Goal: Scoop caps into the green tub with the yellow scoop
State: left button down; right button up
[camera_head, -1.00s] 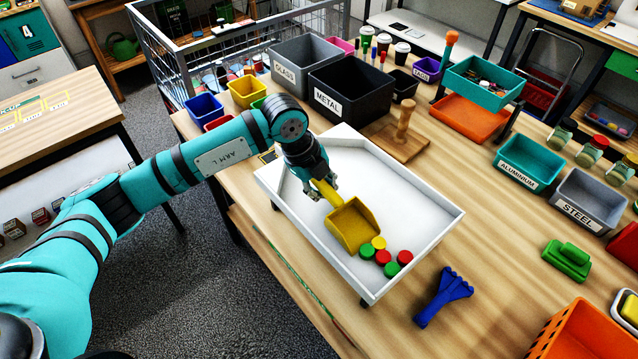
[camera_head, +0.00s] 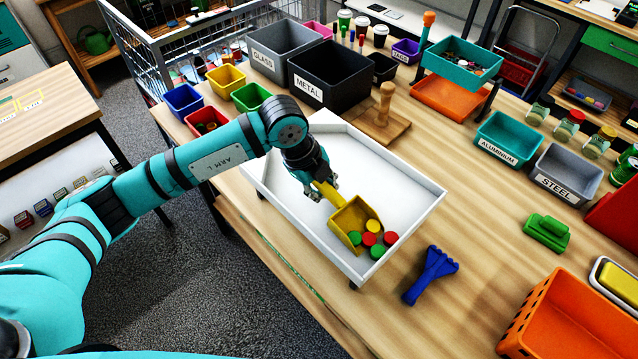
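My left gripper (camera_head: 322,192) is shut on the handle of the yellow scoop (camera_head: 347,217), inside the white tray (camera_head: 408,172). The scoop's mouth faces the tray's front right corner. A yellow cap (camera_head: 373,226), a red cap (camera_head: 369,239) and a green cap (camera_head: 354,238) are at its lip; I cannot tell whether any is inside. Another red cap (camera_head: 390,238) and green cap (camera_head: 377,251) lie just beyond, near the tray's front wall. My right gripper is out of view.
A red tub (camera_head: 207,120), blue tub (camera_head: 183,100) and yellow tub (camera_head: 226,78) stand around the green tub. A black METAL bin (camera_head: 320,92) and a wooden block with a peg (camera_head: 385,118) are behind the tray. A blue tool (camera_head: 432,274) lies right of the tray.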

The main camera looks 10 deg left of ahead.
aim_at(334, 199)
pick_arm(q)
jog(key=shift+s+d, duration=0.95)
jog(key=shift+d, duration=0.25)
jog(key=shift+a, duration=0.1)
jog(key=shift+w+h, duration=0.15)
jog(key=shift+h, duration=0.25)
jog(key=shift+w+a+r+n+g+h+b, duration=0.15)
jog(key=shift+a+g+h+b, duration=0.1)
jog(key=shift+g+h, duration=0.3)
jog(key=shift+w+a+f+n+g+h+b, duration=0.1)
jog(key=shift+w+a+n+g+h, duration=0.1)
jog(key=shift+g+h, duration=0.3)
jog(key=shift+a+r+g+h, duration=0.15)
jog(key=shift+g+h, duration=0.2)
jog(key=shift+h, duration=0.2)
jog(key=shift+r, duration=0.1)
